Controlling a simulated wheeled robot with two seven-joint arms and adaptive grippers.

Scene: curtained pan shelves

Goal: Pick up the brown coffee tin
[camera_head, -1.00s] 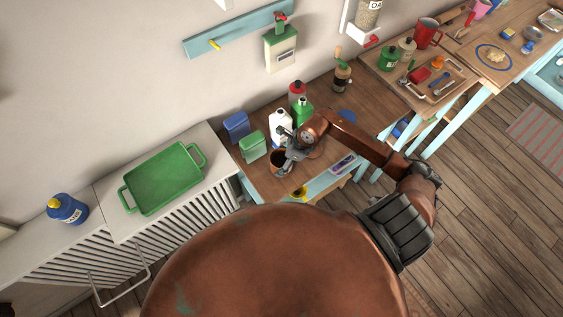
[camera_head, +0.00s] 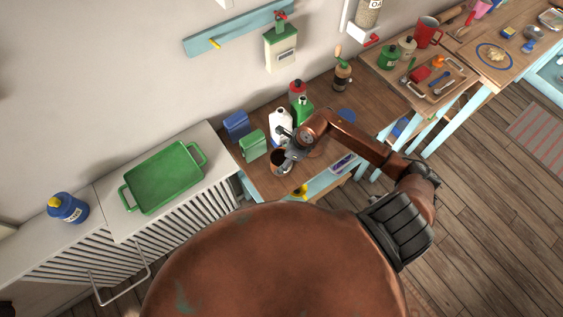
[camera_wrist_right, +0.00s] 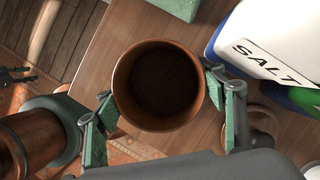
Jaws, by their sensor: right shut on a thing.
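The brown coffee tin (camera_wrist_right: 124,98) is round and open at the top, with dark contents. It also shows in the head view (camera_head: 278,160), near the front left part of the wooden table. My right gripper (camera_wrist_right: 162,98) has one finger on each side of the tin and is shut on it. In the head view my right gripper (camera_head: 288,153) partly covers the tin. I cannot tell whether the tin's base touches the table.
A white salt container (camera_wrist_right: 262,45) stands close beside the tin. Green (camera_head: 253,146) and blue (camera_head: 236,126) tins stand behind to the left. A green bottle (camera_head: 302,112) and a red-topped bottle (camera_head: 298,92) stand farther back. A green tray (camera_head: 163,180) is on the left cabinet.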

